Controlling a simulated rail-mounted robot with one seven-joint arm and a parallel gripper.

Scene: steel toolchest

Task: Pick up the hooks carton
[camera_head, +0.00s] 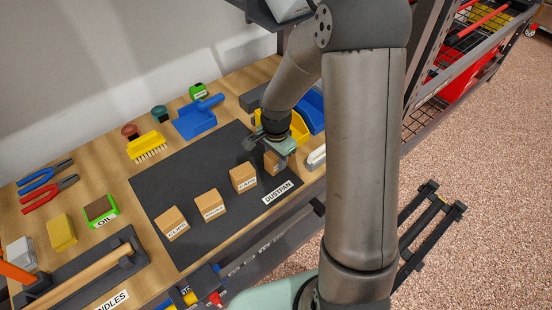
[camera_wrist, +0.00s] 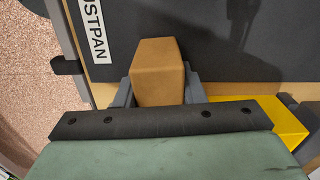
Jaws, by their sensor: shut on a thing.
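A small brown carton (camera_head: 274,164) is at the right end of the dark mat (camera_head: 160,190), by the DUSTPAN label. My gripper (camera_head: 273,148) points down over it and is shut on it. In the wrist view the carton (camera_wrist: 158,72) sits between the two grey fingers, one against each side. Its label cannot be read in either view, and I cannot tell whether it is clear of the mat. Three similar cartons stand in a row to its left: one marked CAPS (camera_head: 243,178), one with an unclear label (camera_head: 209,205), and one marked CLIPS (camera_head: 172,224).
A yellow bin (camera_head: 297,127) is close behind my gripper, with a blue bin (camera_head: 311,108) beside it. A white object (camera_head: 316,157) lies just right of the held carton. A blue dustpan (camera_head: 195,119) and a yellow brush (camera_head: 147,145) lie behind the mat.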

